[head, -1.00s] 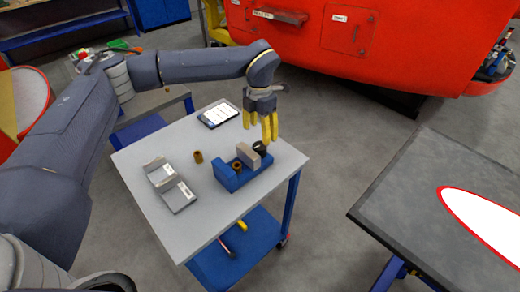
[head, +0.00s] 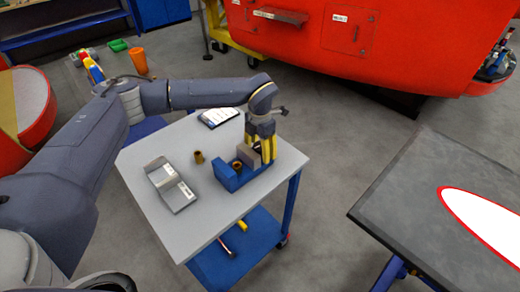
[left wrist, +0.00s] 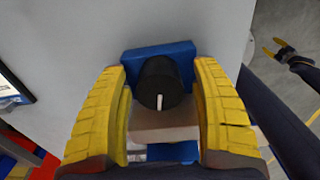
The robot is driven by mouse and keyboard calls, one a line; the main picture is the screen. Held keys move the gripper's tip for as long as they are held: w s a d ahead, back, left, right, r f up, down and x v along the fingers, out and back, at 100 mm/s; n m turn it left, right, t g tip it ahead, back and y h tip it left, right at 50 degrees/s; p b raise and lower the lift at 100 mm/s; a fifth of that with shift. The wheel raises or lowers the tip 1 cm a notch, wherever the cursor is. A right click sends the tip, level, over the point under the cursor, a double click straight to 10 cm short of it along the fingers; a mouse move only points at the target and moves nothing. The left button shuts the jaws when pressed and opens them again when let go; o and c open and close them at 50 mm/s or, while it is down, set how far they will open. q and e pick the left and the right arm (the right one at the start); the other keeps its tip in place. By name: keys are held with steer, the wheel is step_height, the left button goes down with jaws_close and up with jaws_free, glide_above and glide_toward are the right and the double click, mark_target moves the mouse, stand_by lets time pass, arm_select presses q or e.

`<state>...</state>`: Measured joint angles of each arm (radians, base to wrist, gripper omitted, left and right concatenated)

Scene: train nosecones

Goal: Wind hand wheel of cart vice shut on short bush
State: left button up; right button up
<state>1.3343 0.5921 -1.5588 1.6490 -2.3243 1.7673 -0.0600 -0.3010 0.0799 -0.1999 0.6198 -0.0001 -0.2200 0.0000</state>
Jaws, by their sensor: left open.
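The blue cart vice (head: 228,182) stands on the grey cart top. A brown bush (head: 237,164) sits upright in it, between the blue end block and the beige sliding jaw (head: 249,157); I cannot tell whether the jaw touches it. The black hand wheel (left wrist: 160,80), with a white mark, is at the vice's right end, largely hidden in the head view. My left gripper (head: 264,158) is open, its yellow fingers on either side of the wheel with gaps in the left wrist view. My right gripper (left wrist: 273,47) shows small there, its fingers apart and empty.
A second brown bush (head: 198,157) stands on the cart top (head: 205,220) left of the vice. A grey open case (head: 172,186) lies at the left and a tablet (head: 217,117) at the back. A dark table (head: 430,200) stands to the right across clear floor.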

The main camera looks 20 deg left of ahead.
mark_target(260, 146)
arm_select(q)
steer(key=c, duration=1.3)
steer(key=shift+m, duration=0.8)
steer(key=o, duration=1.3)
step_height(260, 146, up, 12)
